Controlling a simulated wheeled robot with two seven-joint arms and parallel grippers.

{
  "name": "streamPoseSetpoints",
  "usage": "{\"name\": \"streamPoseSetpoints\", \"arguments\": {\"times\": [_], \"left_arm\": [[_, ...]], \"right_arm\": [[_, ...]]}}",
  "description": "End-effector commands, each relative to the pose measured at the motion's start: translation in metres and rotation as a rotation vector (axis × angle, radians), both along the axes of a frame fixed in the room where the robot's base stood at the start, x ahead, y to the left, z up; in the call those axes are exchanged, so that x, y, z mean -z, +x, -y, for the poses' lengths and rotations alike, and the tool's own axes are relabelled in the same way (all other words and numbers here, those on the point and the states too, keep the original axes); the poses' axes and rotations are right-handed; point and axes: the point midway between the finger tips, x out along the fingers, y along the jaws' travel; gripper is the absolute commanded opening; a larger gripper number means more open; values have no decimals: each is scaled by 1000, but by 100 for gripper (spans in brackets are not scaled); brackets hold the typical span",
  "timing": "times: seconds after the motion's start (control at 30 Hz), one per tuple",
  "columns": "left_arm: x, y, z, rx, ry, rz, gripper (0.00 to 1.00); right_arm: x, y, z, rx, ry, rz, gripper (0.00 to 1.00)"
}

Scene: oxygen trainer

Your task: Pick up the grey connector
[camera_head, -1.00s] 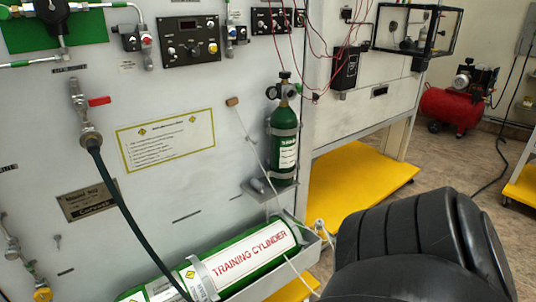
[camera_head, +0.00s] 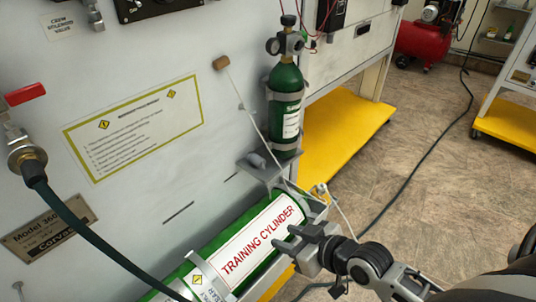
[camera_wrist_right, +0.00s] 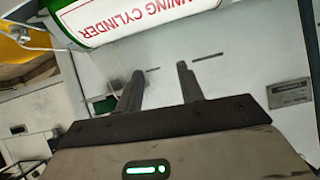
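A small grey connector (camera_head: 257,160) lies on the grey shelf bracket (camera_head: 250,172) at the foot of the small green cylinder, in the head view. My right gripper (camera_head: 284,239) is in front of the training cylinder, below and to the right of the connector and apart from it. Its two fingers stand apart with nothing between them, as the right wrist view (camera_wrist_right: 160,72) also shows. I cannot make out the connector in the right wrist view. My left gripper is not in view.
The white-labelled training cylinder (camera_head: 245,255) lies in a tray against the panel. A small green cylinder (camera_head: 286,110) stands above it. A thin pale line runs from a brown knob (camera_head: 221,62) down past the shelf. A dark green hose (camera_head: 90,235) hangs at left. Floor is open at right.

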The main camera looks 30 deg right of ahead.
Motion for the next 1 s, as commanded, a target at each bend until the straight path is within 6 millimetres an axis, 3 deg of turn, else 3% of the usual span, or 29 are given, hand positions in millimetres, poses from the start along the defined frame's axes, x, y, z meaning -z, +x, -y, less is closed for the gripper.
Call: {"name": "streamPoseSetpoints", "arguments": {"times": [0.03,0.1,0.2,0.3,0.47,0.8,1.0], "left_arm": [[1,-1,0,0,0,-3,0],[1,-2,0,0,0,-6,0],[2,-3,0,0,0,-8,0],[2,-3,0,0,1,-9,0],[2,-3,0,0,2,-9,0],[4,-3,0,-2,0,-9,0],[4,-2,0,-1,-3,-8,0]], "right_arm": [[-14,17,23,-8,-16,31,38],[-33,36,49,-14,-20,65,38],[-60,56,76,-18,-19,110,38],[-79,69,91,-21,-17,140,38],[-84,86,94,-19,-8,157,38],[-57,147,70,-20,-5,156,38],[-47,165,64,-21,-10,153,38]]}}
